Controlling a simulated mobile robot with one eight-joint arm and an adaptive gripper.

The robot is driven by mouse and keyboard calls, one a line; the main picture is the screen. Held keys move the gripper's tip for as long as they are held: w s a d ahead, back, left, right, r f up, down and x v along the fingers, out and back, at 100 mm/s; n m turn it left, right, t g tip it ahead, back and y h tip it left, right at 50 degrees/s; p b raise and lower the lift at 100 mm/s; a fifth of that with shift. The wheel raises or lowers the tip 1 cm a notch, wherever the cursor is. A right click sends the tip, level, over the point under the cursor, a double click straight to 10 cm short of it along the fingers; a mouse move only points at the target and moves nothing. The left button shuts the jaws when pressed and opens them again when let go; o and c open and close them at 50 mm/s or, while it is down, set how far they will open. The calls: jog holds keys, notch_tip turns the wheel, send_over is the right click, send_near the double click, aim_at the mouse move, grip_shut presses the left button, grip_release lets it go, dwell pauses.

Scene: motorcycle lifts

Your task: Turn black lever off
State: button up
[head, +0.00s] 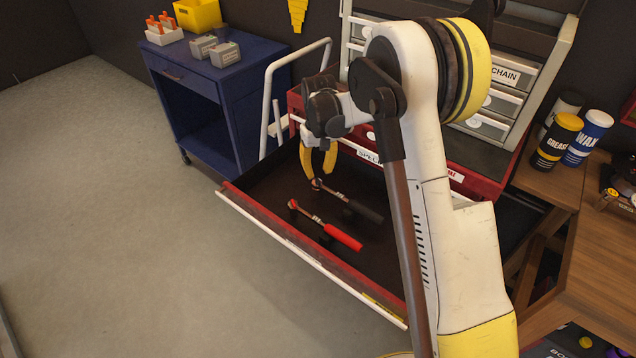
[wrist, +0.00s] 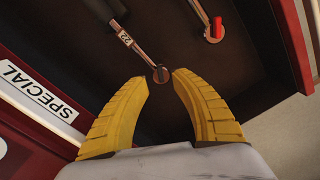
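The black lever looks like a ratchet with a black handle (head: 366,212) and a metal shaft, lying in the open drawer. It also shows in the wrist view (wrist: 126,39), with a small label on its shaft and its handle running out at the top. My gripper (head: 319,178) is open, its yellow curved fingers pointing down at the lever's round head. In the wrist view the head lies between the two fingertips (wrist: 160,77), with small gaps. I cannot tell whether the fingers are level with it or above it.
A similar red-handled lever (head: 342,238) lies parallel, nearer the drawer's front edge (head: 290,241). The red cabinet with a "SPECIAL" label (wrist: 38,90) stands behind. A blue cart (head: 215,105) stands at left. Grease and wax containers (head: 588,137) stand at right. The floor at left is clear.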

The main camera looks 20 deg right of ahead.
aim_at(318, 181)
notch_tip(318, 181, down, 4)
jog(key=shift+f+b, duration=0.1)
jog(key=shift+b, duration=0.45)
grip_shut()
